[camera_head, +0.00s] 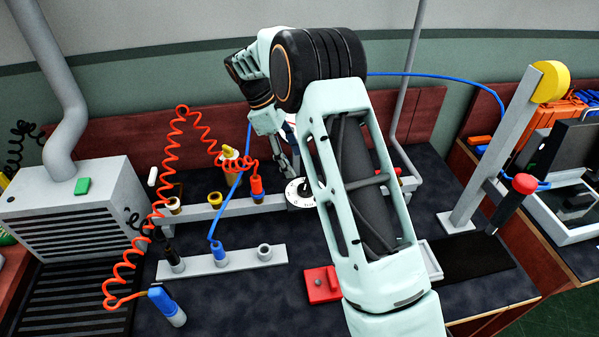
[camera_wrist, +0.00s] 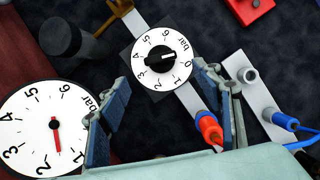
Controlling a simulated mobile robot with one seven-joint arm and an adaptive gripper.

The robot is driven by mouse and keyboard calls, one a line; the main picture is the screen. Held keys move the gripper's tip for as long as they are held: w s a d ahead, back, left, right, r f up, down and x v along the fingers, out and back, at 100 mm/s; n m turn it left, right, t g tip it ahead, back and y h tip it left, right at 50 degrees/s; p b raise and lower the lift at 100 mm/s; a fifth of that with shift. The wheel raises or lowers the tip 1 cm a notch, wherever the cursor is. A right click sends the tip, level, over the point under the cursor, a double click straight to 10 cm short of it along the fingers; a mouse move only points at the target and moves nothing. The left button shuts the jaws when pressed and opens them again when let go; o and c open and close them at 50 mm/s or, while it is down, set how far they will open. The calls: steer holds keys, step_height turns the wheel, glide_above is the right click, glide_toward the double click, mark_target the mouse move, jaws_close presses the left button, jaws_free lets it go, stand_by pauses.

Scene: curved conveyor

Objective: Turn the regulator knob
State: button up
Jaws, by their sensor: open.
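The regulator knob (camera_wrist: 160,58) is black, on a white round dial (camera_wrist: 161,79) marked 0 to 6 and bar. Its bar lies roughly across the picture, with a white mark on the side toward 0. In the head view the dial (camera_head: 299,203) sits on the grey rail, partly behind my arm. My gripper (camera_wrist: 163,67) is open, one finger on each side of the dial in the wrist view. The fingers appear apart from the knob, with nothing between them. In the head view my gripper (camera_head: 289,170) is close above the dial, partly hidden by my arm.
An orange-red connector (camera_wrist: 209,130) is near the right finger. A red block (camera_head: 321,284), coiled orange hose (camera_head: 130,238) and blue hose (camera_head: 228,205) are around the bench.

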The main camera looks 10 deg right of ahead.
steer(key=shift+v, duration=2)
